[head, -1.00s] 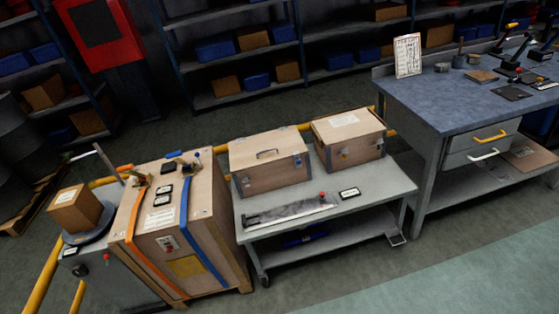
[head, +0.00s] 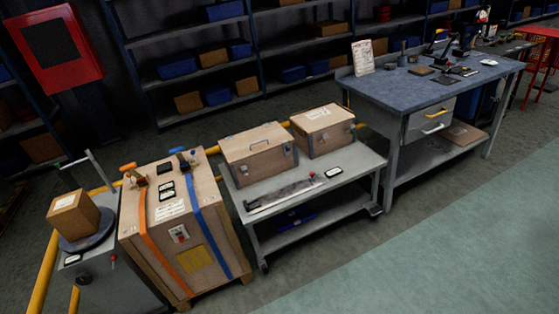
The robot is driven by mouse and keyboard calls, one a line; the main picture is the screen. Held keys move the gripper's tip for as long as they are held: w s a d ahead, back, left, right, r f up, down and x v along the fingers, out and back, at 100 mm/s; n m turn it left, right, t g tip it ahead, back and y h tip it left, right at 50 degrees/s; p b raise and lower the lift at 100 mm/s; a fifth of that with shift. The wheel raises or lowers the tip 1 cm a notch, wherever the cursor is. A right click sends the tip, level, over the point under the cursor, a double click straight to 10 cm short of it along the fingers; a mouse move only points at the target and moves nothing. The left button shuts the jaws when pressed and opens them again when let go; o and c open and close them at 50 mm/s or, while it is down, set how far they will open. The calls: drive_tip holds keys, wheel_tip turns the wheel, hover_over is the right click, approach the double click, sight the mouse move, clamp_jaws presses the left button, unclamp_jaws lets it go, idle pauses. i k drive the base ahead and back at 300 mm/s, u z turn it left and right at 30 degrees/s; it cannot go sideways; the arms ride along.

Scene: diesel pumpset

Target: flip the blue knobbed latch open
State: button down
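The large wooden crate (head: 143,235) has an orange strap (head: 154,245) and a blue strap (head: 214,235) over its top and front. A small fitting with a blue knob or handle (head: 175,150) sits on its top at the blue strap. An orange-handled fitting (head: 128,167) sits at the orange strap. Two smaller wooden boxes, a left one (head: 257,149) and a right one (head: 322,129), stand closed on a grey cart, with small hardware on their sides. Which fitting is the blue knobbed latch is too small to tell. My gripper is not in view.
The grey cart (head: 345,170) also carries a long metal bar (head: 285,194). A grey cabinet (head: 105,285) with a carton (head: 73,215) stands left. A workbench (head: 400,90) is at right, shelves behind. Yellow rails (head: 43,270) run beside the cabinet. The front-right floor is clear.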

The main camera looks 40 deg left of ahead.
sight(286, 148)
drive_tip(key=u, duration=0.15)
drive_tip(key=k, duration=0.1)
drive_tip(key=u, duration=1)
drive_tip(key=i, duration=1)
drive_tip(key=z, duration=0.45)
drive_tip(key=i, duration=2.15)
drive_tip(key=u, duration=0.25)
